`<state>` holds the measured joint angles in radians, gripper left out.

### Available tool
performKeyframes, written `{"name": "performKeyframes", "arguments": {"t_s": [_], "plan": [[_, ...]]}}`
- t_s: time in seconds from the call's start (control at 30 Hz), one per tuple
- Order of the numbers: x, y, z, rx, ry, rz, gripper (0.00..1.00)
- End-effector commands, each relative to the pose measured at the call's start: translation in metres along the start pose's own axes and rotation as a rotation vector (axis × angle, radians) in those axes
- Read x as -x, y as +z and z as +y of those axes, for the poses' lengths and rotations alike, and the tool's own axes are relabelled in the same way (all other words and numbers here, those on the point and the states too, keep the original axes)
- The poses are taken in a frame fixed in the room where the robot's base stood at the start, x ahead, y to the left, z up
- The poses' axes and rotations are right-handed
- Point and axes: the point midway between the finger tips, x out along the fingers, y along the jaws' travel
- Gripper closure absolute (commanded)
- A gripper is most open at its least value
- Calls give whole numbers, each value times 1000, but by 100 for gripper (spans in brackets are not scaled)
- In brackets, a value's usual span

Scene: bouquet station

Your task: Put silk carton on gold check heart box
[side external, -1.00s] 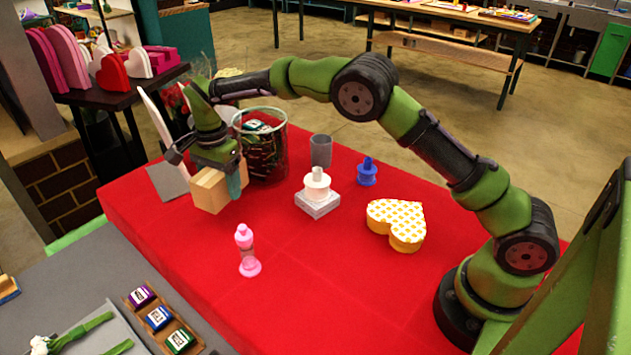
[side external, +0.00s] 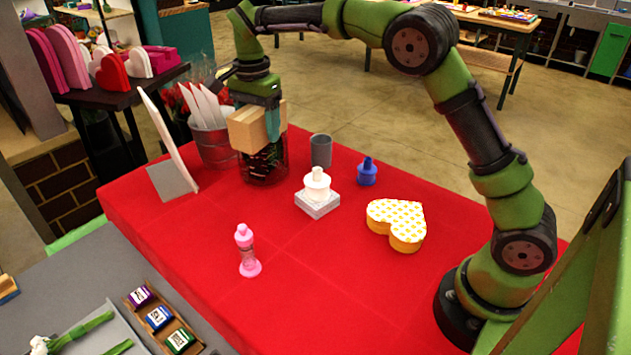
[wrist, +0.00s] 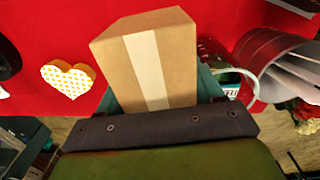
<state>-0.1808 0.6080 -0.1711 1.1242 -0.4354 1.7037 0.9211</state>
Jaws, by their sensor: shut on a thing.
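My gripper (side external: 272,118) is shut on a tan cardboard carton (side external: 247,131) and holds it up in the air, in front of and above the glass container at the back of the table. In the wrist view the carton (wrist: 155,62) fills the middle, with a pale tape strip down it, between the teal fingers. The heart box (side external: 397,222), yellow-gold with a white checked lid, lies on the red table to the right, well apart from the carton. It also shows in the wrist view (wrist: 68,79) at the left. Its top is bare.
A glass container (side external: 265,168) and a metal bucket with white sheets (side external: 213,147) stand under and behind the carton. A grey cup (side external: 321,151), a white stamp on a block (side external: 317,196), a blue bottle (side external: 367,172) and a pink bottle (side external: 247,252) stand on the red table (side external: 320,285).

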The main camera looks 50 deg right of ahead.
Motion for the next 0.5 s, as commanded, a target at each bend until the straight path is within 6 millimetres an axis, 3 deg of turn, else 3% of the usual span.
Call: {"name": "performKeyframes", "arguments": {"t_s": [0.17,0.3,0.5], "plan": [[10,-48,52,-50,-1,2,72],[10,-80,108,-88,-1,1,72],[-2,-102,188,-128,-2,-5,72]]}}
